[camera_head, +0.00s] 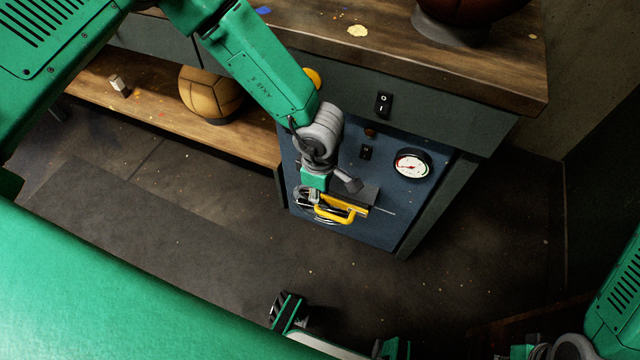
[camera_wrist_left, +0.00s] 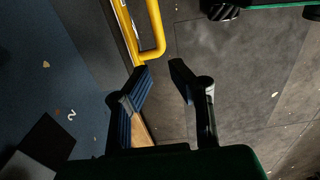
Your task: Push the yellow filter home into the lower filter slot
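The yellow filter (camera_head: 352,203) sits low on the front of the blue panel (camera_head: 300,165), with its yellow handle (camera_head: 330,215) standing out from it. In the left wrist view the handle (camera_wrist_left: 153,30) is a bent yellow bar just beyond the fingertips. My left gripper (camera_head: 309,198) is at the handle's left end. In its wrist view the left gripper (camera_wrist_left: 160,70) has its fingers apart, with nothing seen between them. The slot's mouth is hidden, so I cannot tell how deep the filter sits.
A gauge (camera_head: 412,164) and a black switch (camera_head: 384,104) are on the cabinet front. A dark square (camera_wrist_left: 47,138) and a white "2" (camera_wrist_left: 71,115) show on the panel. A leather ball (camera_head: 210,95) is on the lower shelf. The floor (camera_head: 180,230) before the cabinet is clear.

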